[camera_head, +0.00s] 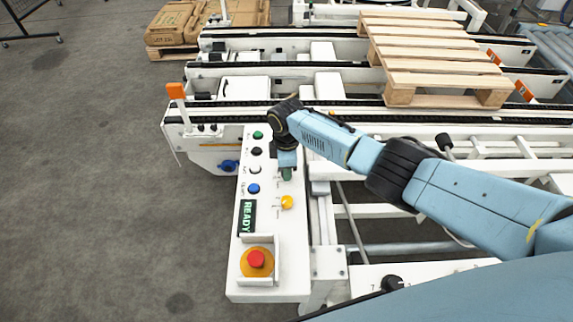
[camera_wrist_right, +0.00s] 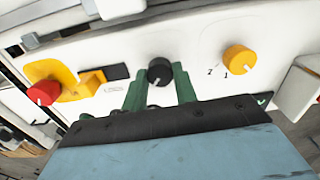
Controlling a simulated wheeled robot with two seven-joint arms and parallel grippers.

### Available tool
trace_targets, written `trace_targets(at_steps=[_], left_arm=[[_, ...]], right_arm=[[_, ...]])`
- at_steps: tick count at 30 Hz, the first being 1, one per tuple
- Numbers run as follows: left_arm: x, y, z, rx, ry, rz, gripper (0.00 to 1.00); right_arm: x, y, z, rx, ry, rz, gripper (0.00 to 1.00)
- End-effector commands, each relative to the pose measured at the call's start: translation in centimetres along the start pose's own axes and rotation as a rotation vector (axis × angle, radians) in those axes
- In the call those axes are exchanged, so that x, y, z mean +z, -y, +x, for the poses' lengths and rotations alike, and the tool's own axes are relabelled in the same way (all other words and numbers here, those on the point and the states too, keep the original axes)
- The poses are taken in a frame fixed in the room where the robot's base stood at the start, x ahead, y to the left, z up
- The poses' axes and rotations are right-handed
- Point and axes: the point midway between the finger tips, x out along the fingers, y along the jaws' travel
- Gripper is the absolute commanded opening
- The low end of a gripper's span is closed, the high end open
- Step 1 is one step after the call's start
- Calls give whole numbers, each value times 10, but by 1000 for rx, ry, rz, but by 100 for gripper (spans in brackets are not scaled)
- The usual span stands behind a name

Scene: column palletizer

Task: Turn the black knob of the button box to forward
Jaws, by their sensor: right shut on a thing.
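The button box (camera_head: 272,230) is a long white panel left of centre in the head view. My right gripper (camera_head: 286,174) reaches over its right side, with its green fingers pointing down at the panel. In the right wrist view, the black knob (camera_wrist_right: 159,72) sits between the two green fingertips of my right gripper (camera_wrist_right: 160,88), which are shut on it. The head view hides this knob beneath the gripper. Which mark the knob points to cannot be told. My left gripper is not in view.
A yellow knob (camera_head: 287,202) is close to the gripper on the panel. A red emergency button (camera_head: 256,259) with a guard is at its near end. Green, black, white and blue buttons line the left side. A conveyor with a wooden pallet (camera_head: 440,50) stands behind.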

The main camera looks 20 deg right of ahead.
Motion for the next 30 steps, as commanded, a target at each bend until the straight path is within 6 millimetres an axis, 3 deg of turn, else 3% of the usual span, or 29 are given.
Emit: trace_targets(at_steps=[19, 20, 24, 30], left_arm=[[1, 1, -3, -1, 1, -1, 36], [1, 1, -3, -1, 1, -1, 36], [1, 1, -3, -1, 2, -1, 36], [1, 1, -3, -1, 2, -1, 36]], right_arm=[[0, -1, -1, 1, 0, 61, 6], [0, -1, -1, 1, 0, 61, 30], [0, 0, 0, 1, 0, 60, 48], [0, 0, 0, 1, 0, 59, 50]])
